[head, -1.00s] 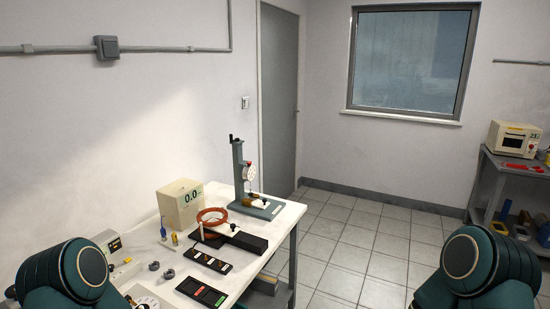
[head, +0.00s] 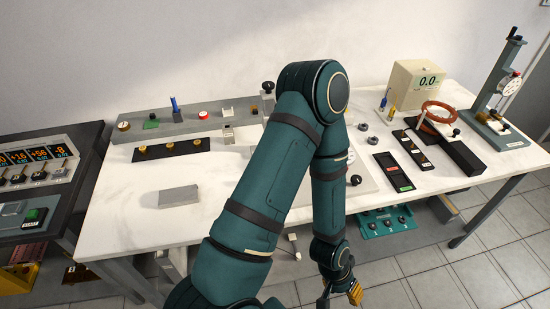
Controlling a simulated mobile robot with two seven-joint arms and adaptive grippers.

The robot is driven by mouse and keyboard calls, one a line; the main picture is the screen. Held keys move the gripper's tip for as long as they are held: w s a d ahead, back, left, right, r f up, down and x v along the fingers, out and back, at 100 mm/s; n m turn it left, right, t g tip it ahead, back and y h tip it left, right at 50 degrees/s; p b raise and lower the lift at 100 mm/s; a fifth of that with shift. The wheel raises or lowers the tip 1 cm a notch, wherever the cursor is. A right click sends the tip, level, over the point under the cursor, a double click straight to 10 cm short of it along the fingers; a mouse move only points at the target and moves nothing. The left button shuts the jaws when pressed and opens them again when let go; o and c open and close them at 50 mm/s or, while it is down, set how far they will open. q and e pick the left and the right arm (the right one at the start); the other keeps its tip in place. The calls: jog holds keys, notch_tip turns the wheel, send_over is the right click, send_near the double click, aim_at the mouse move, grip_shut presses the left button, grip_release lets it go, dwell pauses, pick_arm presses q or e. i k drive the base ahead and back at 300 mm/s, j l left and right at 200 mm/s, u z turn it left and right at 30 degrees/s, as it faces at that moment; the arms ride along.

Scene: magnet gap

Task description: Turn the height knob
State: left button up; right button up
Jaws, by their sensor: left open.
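I cannot tell for sure which part is the height knob. A green stand with a dial gauge (head: 508,86) stands at the table's right end, with a small dark handle (head: 512,33) on top. A black round knob (head: 268,87) shows at the back, just left of my arm's elbow. Another black knob (head: 356,180) sits on a pale plate right of my forearm. My left gripper (head: 340,297) is open, low at the bottom edge, in front of the table and apart from these knobs. Its fingertips are partly cut off. My arm hides the middle of the table. My right gripper is out of view.
A control panel (head: 38,180) stands at left. The front-left tabletop is mostly clear.

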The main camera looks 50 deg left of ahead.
aim_at(268, 86)
jog(key=u, duration=1.5)
